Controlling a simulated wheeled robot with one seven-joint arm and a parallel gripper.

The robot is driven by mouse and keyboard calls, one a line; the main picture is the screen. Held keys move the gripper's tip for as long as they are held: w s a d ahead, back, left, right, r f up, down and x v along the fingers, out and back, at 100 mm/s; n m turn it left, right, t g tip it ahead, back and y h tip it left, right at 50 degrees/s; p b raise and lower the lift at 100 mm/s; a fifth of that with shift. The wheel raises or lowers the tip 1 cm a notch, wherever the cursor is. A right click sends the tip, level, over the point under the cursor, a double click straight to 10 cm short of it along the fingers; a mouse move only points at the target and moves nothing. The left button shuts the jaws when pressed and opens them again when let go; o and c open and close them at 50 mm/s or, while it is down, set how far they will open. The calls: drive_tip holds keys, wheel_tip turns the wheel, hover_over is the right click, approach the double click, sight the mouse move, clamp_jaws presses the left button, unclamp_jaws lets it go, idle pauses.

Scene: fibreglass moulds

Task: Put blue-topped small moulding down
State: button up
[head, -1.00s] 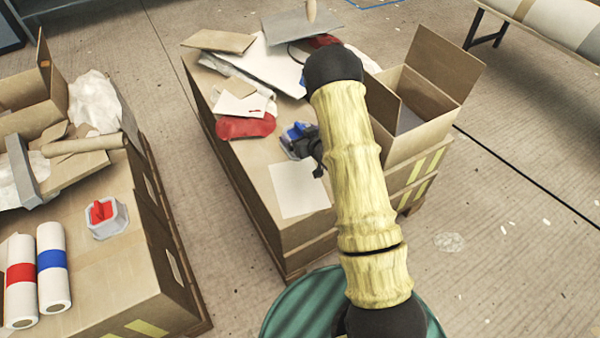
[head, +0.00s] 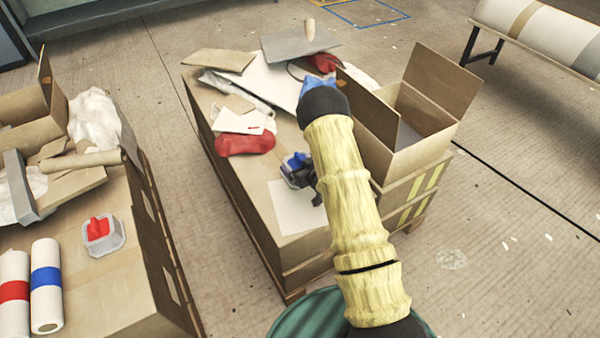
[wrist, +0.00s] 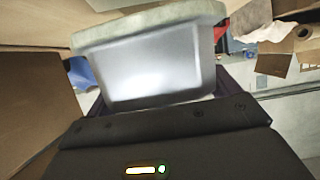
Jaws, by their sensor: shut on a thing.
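The blue-topped small moulding (head: 294,161) is a small grey piece with a blue top. My gripper (head: 303,176) is shut on it, over the middle cardboard-topped stack, just behind a white sheet (head: 293,210). Whether the moulding touches the surface below cannot be told. In the wrist view the moulding (wrist: 150,68) fills the middle as a pale grey tray-like shape with a thick rim, directly in front of my gripper. My dark wrist and yellow-sleeved arm cover part of the stack to the right.
A red item (head: 245,144) and loose sheets lie behind the moulding. An open cardboard box (head: 425,140) stands on the right of the stack. A red-topped moulding (head: 103,236) and two white rolls sit on the left stack. The white sheet is clear.

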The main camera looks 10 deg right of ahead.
drive_tip(key=shift+f, duration=0.1)
drive_tip(key=shift+f+b, duration=0.35)
drive_tip(key=shift+f, duration=1.4)
drive_tip(key=shift+f, duration=0.2)
drive_tip(key=o, duration=0.9)
drive_tip(key=shift+r, duration=0.1)
